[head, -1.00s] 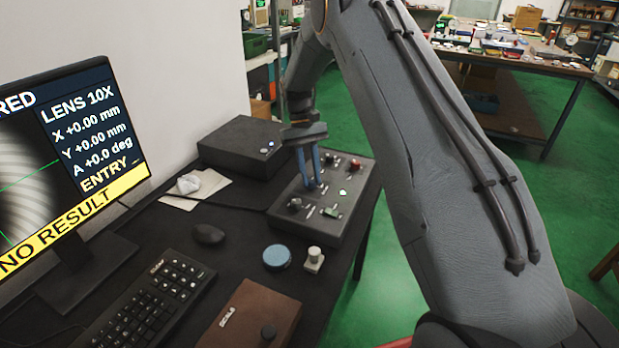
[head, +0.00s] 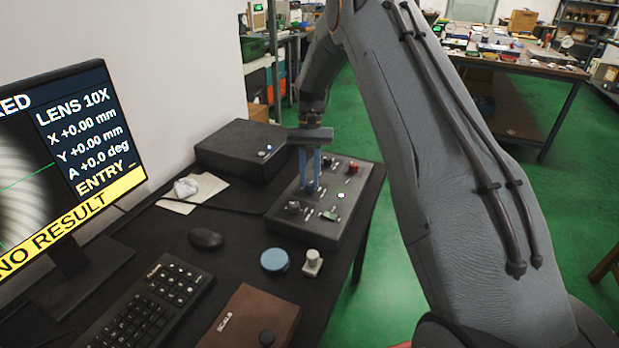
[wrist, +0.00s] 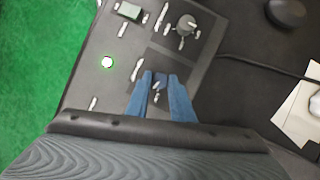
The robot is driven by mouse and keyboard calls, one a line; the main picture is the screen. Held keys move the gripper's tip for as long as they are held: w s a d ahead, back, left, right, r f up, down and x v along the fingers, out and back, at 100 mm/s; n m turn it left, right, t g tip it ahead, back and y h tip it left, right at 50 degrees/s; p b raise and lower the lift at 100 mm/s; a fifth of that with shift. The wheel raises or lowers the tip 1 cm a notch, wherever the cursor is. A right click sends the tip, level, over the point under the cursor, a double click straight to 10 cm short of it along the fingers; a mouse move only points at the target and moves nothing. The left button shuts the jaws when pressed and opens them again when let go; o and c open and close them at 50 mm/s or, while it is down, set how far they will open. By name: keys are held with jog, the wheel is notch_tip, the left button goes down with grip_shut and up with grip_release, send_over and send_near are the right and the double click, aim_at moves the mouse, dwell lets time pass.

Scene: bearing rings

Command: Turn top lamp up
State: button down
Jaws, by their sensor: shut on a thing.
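The grey control box (head: 337,222) stands on the dark desk, with knobs, switches and labels on its top. My gripper (head: 310,189) reaches down onto the middle of the box, its two blue fingers close together. In the wrist view, my gripper (wrist: 160,84) is shut on a small metal knob or lever (wrist: 157,88), partly hidden between the fingertips. A larger grey knob (wrist: 186,24) and a dark green switch (wrist: 129,11) lie beyond the fingers. A lit white-green button (wrist: 107,62) is to their left. I cannot read which control is the top lamp.
A red button (head: 353,168) is at the box's far right. A black box (head: 238,150) stands behind left. A blue disc (head: 274,260), a small grey-white part (head: 312,262), a mouse (head: 206,239) and a keyboard (head: 150,305) lie nearer. The monitor (head: 75,165) shows NO RESULT.

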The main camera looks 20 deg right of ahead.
jog(key=c, duration=1.6)
grip_release()
jog(key=shift+o, duration=0.2)
jog(key=shift+r, duration=0.1)
jog(key=b+v, duration=0.1)
jog(key=v, duration=0.6)
jog(key=shift+r+b, duration=0.25)
jog(key=shift+b, duration=0.05)
jog(key=shift+w, duration=0.1)
